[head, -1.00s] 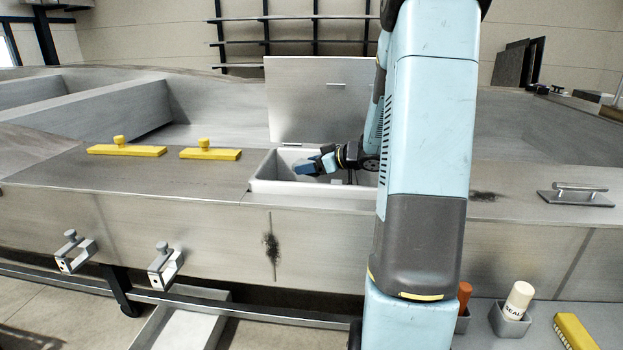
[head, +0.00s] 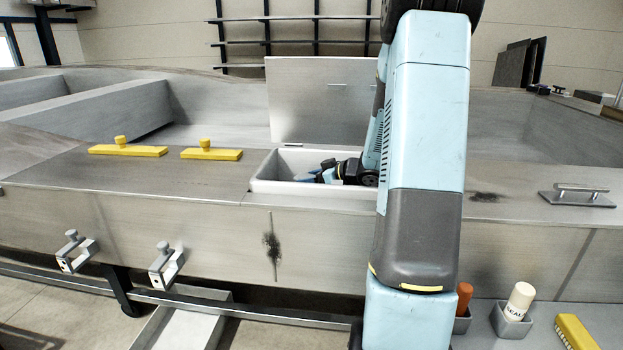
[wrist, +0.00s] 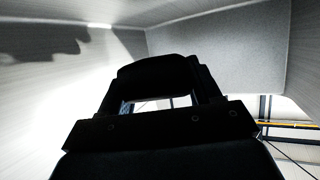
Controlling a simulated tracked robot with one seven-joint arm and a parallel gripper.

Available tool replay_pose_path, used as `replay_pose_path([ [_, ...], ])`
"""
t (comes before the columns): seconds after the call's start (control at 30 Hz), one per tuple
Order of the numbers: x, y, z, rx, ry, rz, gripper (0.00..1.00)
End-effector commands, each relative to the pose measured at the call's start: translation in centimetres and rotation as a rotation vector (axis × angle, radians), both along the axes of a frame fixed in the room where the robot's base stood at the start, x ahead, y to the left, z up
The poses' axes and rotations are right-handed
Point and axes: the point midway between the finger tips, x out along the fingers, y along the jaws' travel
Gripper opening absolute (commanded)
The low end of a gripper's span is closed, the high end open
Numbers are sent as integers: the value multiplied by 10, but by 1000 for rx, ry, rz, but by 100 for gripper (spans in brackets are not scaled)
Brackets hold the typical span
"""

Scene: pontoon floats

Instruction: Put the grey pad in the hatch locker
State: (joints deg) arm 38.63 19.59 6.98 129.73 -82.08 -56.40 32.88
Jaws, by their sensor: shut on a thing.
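The hatch locker (head: 275,186) is a pale open bin set in the grey metal deck, with its flat grey lid (head: 310,95) standing upright behind it. My gripper (head: 318,176) is inside the locker opening, its blue fingers low between the walls. It is shut on the grey pad (wrist: 157,78), which shows only as a dark silhouette between the fingers in the wrist view. In the head view the pad is mostly hidden by the fingers and the locker's front wall. I cannot tell whether it touches the locker floor.
Two yellow bars with knobs (head: 128,150) (head: 211,154) lie on the deck left of the locker. A metal handle plate (head: 577,196) is at the right. Two clamps (head: 76,251) (head: 166,265) hang on the front face. A sealant tube (head: 520,300) stands at the lower right.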

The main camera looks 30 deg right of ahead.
Motion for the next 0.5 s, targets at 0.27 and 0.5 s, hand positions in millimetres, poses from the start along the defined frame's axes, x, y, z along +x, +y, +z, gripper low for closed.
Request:
replay_pose_path([
  [0.27,0,0,-3,0,0,0,69],
  [0.5,0,0,-3,0,0,0,88],
])
